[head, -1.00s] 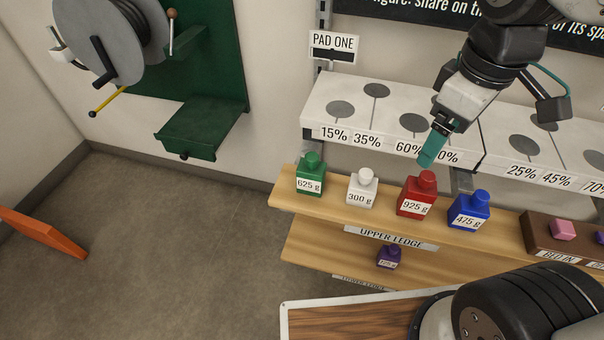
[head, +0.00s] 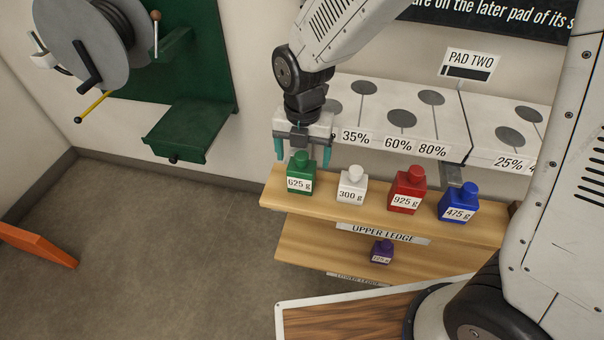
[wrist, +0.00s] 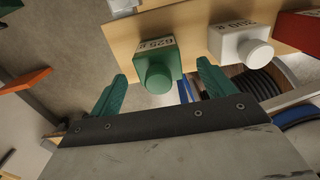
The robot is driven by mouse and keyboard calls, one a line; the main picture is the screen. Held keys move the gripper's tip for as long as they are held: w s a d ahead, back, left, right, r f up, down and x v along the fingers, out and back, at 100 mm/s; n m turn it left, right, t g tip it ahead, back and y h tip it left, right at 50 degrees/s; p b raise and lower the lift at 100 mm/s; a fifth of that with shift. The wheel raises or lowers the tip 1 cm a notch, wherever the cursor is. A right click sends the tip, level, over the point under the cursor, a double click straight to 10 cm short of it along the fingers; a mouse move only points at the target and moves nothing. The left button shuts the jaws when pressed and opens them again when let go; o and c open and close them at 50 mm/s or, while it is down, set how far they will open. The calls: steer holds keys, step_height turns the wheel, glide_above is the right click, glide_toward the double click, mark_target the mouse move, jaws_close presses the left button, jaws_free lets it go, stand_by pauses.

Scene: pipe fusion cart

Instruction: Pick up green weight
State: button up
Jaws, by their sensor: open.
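The green weight (head: 301,176), labelled 625 g, stands upright at the left end of the upper ledge (head: 330,207). It also shows in the wrist view (wrist: 157,70), between the two green fingertips. My gripper (head: 302,150) is open and points down just above and behind the green weight's knob in the head view. In the wrist view my gripper (wrist: 163,92) has one finger on each side of the weight, with a gap on both sides. I see no contact.
A white 300 g weight (head: 352,185) stands close to the right of the green one, then a red 925 g weight (head: 407,190) and a blue 475 g weight (head: 458,203). A purple weight (head: 382,252) is on the lower ledge.

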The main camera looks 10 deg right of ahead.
mark_target(301, 168)
step_height(301, 168, down, 5)
steer(key=shift+a, duration=0.15)
steer(key=shift+r, duration=0.1)
steer(key=c, duration=1.5)
steer(key=shift+c, duration=0.2)
